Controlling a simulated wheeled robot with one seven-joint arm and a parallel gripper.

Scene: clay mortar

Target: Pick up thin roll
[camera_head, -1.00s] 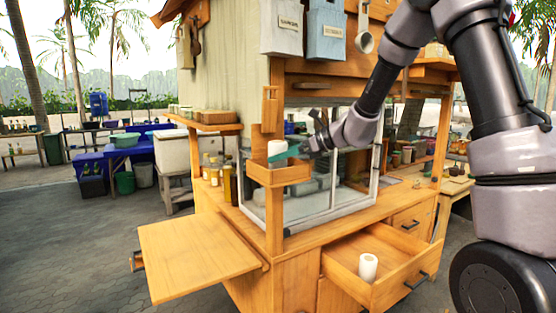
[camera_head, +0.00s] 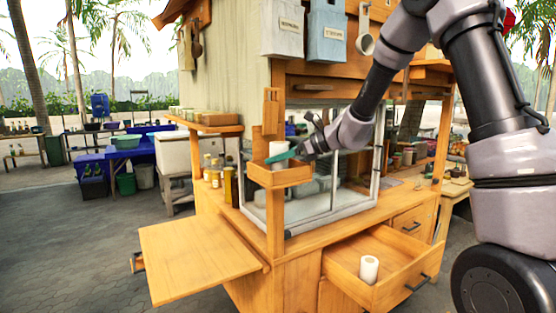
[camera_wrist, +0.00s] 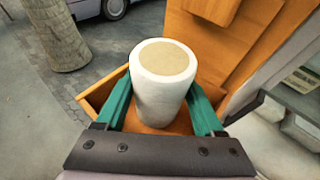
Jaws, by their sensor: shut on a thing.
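A white roll (camera_head: 278,150) stands upright in a small wooden box (camera_head: 280,178) on the corner post of the cart. In the wrist view the roll (camera_wrist: 162,82) is between the two green fingers of my gripper (camera_wrist: 160,108), with its tan round top facing the camera. My gripper (camera_head: 284,154) reaches in from the right, its fingers closed around the roll's sides. The roll's lower end is hidden by the box wall in the head view. A second white roll (camera_head: 369,268) stands in the open drawer (camera_head: 400,262) at the lower right.
A wooden side shelf (camera_head: 198,255) juts out at the lower left. Bottles (camera_head: 229,184) stand left of the box, and a glass case (camera_head: 325,200) is right behind it. Labelled holders (camera_head: 327,35) hang above. A wooden panel (camera_wrist: 228,45) rises behind the roll.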

